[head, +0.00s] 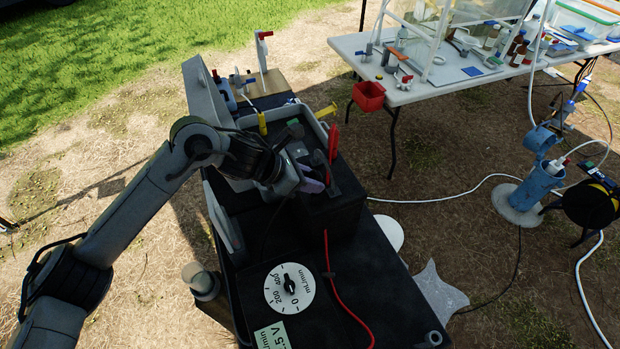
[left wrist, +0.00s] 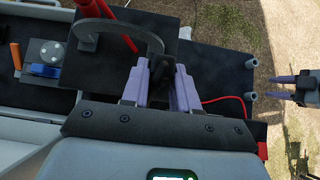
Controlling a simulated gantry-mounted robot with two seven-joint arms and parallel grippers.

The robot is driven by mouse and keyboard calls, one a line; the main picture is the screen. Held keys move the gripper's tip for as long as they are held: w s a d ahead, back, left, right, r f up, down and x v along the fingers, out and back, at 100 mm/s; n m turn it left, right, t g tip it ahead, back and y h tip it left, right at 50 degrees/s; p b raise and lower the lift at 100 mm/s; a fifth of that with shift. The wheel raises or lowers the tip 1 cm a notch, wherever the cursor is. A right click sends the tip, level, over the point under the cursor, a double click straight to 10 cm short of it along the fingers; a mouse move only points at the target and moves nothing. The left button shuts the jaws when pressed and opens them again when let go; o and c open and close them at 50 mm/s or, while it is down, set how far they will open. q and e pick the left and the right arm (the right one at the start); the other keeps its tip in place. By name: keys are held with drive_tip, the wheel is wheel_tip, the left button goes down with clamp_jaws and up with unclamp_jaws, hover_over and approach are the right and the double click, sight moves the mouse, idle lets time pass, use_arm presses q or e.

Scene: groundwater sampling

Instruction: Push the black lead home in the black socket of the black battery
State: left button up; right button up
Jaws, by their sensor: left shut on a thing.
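The black battery (head: 345,212) is a dark box on the black cart top, and it also shows in the left wrist view (left wrist: 105,75). My left gripper (head: 318,187) is at its top. In the left wrist view my left gripper (left wrist: 160,90) is shut on the black lead's plug (left wrist: 158,72), between its two purple fingers. The plug is over or at the battery's edge. The black socket is hidden, so I cannot tell how deep the plug sits. At the right edge of the left wrist view my right gripper (left wrist: 284,90) has its purple fingers apart, with nothing between them.
A red plug (head: 333,138) stands up at the battery, and a red lead (head: 333,285) runs down over the cart. A grey curved handle (left wrist: 115,22) is close to my left fingers. A white dial (head: 289,289) is on the cart top below.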

use_arm(q)
drive_tip(key=shift+f, duration=0.25)
use_arm(e)
drive_tip(key=shift+f, duration=0.25)
use_arm(q)
drive_tip(key=o, duration=1)
use_arm(e)
drive_tip(key=shift+a, duration=0.15)
wheel_tip(320, 180, down, 2)
drive_tip(key=shift+f+b, duration=0.1)
drive_tip(key=shift+b, duration=1.15)
use_arm(q)
drive_tip(key=v, duration=1.1)
